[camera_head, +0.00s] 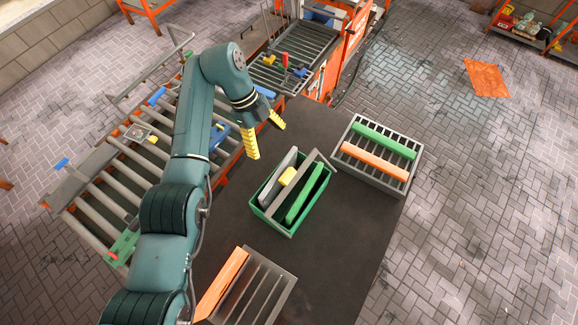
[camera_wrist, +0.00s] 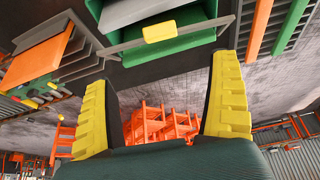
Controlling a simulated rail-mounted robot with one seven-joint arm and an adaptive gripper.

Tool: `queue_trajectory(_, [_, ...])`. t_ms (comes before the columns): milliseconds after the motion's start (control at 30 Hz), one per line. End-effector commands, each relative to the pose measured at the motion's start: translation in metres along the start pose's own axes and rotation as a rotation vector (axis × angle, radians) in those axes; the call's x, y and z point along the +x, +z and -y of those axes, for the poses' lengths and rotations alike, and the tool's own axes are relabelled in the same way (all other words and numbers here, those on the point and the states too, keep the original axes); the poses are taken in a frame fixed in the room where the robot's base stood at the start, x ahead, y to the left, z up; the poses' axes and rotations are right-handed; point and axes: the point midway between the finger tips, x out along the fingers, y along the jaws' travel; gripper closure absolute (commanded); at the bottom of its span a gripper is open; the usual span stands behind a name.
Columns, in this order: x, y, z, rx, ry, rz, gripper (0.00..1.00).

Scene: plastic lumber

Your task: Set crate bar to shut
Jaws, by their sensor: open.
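The green crate (camera_head: 262,208) stands on the dark table and holds a grey board and a green board (camera_head: 304,193). A thin grey crate bar (camera_head: 302,166) crosses above its opening, with a yellow grip (camera_head: 287,177) on it. In the wrist view the bar (camera_wrist: 205,27) runs slantwise across the crate, its yellow grip (camera_wrist: 160,32) near the middle. I cannot tell whether the bar is latched. My gripper (camera_head: 268,142) is open and empty, above and left of the crate in the head view. In the wrist view the grip lies beyond the open fingertips (camera_wrist: 163,72), apart from them.
A grey rack (camera_head: 372,182) with a green and an orange board stands right of the crate. A grey tray (camera_head: 262,290) with an orange board stands at the front. A roller conveyor (camera_head: 95,205) lies left. The dark table (camera_head: 340,235) is bare between the crate and rack.

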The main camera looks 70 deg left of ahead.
Motion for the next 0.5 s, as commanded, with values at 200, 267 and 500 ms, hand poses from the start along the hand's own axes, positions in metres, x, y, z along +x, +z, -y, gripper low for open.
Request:
queue_trajectory(200, [0.052, 0.001, 0.000, 0.003, 0.004, -0.001, 0.09])
queue_trajectory(267, [0.067, 0.001, 0.000, 0.003, 0.004, -0.001, 0.09])
queue_trajectory(500, [0.124, 0.001, 0.000, 0.003, 0.003, -0.001, 0.09])
